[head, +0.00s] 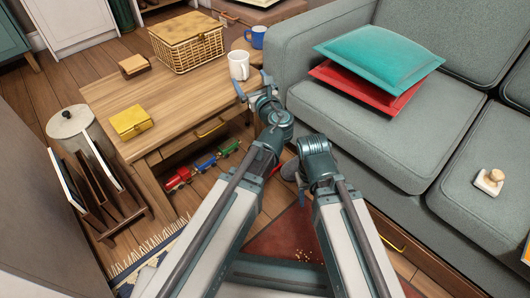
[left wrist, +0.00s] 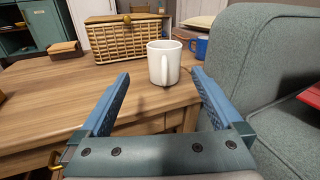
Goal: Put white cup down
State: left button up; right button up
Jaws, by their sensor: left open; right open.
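The white cup (head: 238,65) stands upright on the wooden table (head: 185,100), near its right edge by the sofa. In the left wrist view the white cup (left wrist: 164,62) is just beyond and between the open fingers of my left gripper (left wrist: 160,80), with its handle to the right. In the head view my left gripper (head: 254,87) is at the table's right edge, just in front of the cup. The fingers look apart from the cup. My right gripper (head: 292,172) hangs low beside the sofa front, partly hidden by its own arm.
A wicker basket (head: 188,42) and a blue mug (head: 256,37) stand behind the cup. A small brown box (head: 133,66) and a yellow box (head: 131,121) are on the table's left. The grey sofa (head: 345,135) borders the right. Table space left of the cup is clear.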

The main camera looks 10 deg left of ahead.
pick_arm(q)
jog(key=s+f+n+g+h, duration=0.2)
jog(key=s+f+n+g, duration=0.6)
jog(key=s+f+n, duration=0.5)
jog(key=s+d+f+n+g+h, duration=0.5)
jog(key=s+d+f+n+g, duration=0.2)
jog(key=s+n, duration=0.5)
jog(key=d+f, duration=0.1)
jog(key=d, duration=0.1)
jog(key=shift+d+h, duration=0.4)
notch_tip(320, 180, up, 58)
jog(key=p, duration=5.7)
jog(key=shift+s+f+p, duration=0.15)
jog(key=shift+p, duration=0.25)
jog(key=shift+a+f, duration=0.1)
